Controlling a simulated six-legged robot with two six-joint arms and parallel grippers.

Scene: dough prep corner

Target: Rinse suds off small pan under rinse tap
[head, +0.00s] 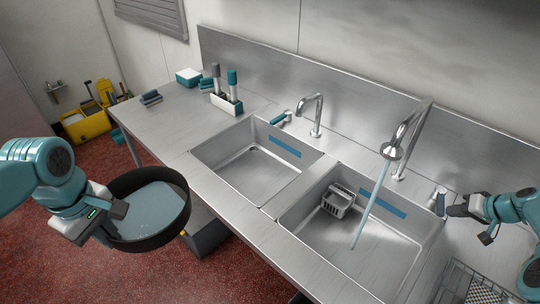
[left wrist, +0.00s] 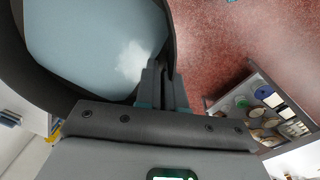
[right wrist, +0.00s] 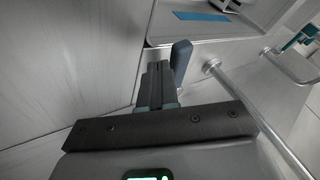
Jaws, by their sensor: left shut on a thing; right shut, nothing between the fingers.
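The small pan (head: 149,240) is a round black pan with a blue-grey inside, held out left of the counter's front edge. A white suds patch (head: 119,208) lies inside it by my gripper; it also shows in the left wrist view (left wrist: 133,60). My left gripper (head: 104,213) is shut on the pan's rim. The rinse tap (head: 392,151) runs a stream of water (head: 370,205) into the right basin (head: 345,262). My right gripper (head: 451,208) is shut and empty, close beside a blue-tipped tap lever (head: 440,204); in the right wrist view the lever (right wrist: 181,60) stands beside the fingers.
A grey basket (head: 339,201) sits in the right basin. The left basin (head: 258,172) looks empty, with a second tap (head: 316,115) behind it. A bottle holder (head: 227,104) stands farther left on the counter. A rack (head: 470,284) lies at lower right.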

